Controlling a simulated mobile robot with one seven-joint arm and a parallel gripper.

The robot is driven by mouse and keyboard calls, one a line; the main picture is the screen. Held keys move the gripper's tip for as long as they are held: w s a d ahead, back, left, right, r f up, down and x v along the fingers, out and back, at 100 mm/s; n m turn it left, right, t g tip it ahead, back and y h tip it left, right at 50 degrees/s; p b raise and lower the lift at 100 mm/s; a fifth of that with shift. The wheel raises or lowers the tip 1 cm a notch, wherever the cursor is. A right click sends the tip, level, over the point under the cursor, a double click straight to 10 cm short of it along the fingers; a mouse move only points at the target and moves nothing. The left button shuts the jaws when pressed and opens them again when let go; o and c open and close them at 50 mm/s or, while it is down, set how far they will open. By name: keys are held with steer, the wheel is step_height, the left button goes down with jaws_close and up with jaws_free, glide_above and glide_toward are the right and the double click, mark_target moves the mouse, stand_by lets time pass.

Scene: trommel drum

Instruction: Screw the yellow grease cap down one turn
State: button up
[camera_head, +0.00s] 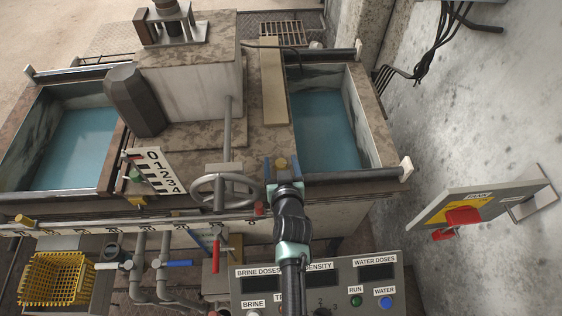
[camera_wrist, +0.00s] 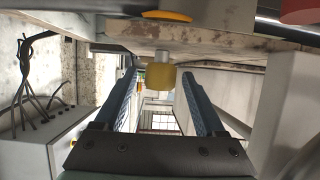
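The yellow grease cap (camera_wrist: 160,77) is a short cylinder on a grey stem at the edge of a worn, rusty plate. In the wrist view it shows between the fingertips of my gripper (camera_wrist: 159,80), with a gap on each side. In the head view a small yellow piece, which looks like the same cap (camera_head: 282,162), shows between the two blue fingers of my gripper (camera_head: 282,168). My gripper is open and holds nothing. I cannot tell exactly how deep the cap sits between the fingers.
A grey handwheel (camera_head: 226,190) stands just left of my gripper. Water-filled tanks lie at the left (camera_head: 82,145) and right (camera_head: 324,125). A control panel (camera_head: 330,287) is below, and a red-handled switch (camera_head: 462,217) is at the right. A yellow basket (camera_head: 57,278) stands lower left.

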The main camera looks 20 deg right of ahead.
steer(key=shift+r, duration=0.1)
steer(key=shift+s+r, duration=0.1)
steer(key=shift+s, duration=0.15)
steer(key=p+v, duration=0.4)
steer(key=v, duration=0.8)
steer(key=shift+s+p, duration=0.2)
steer(key=shift+p, duration=0.2)
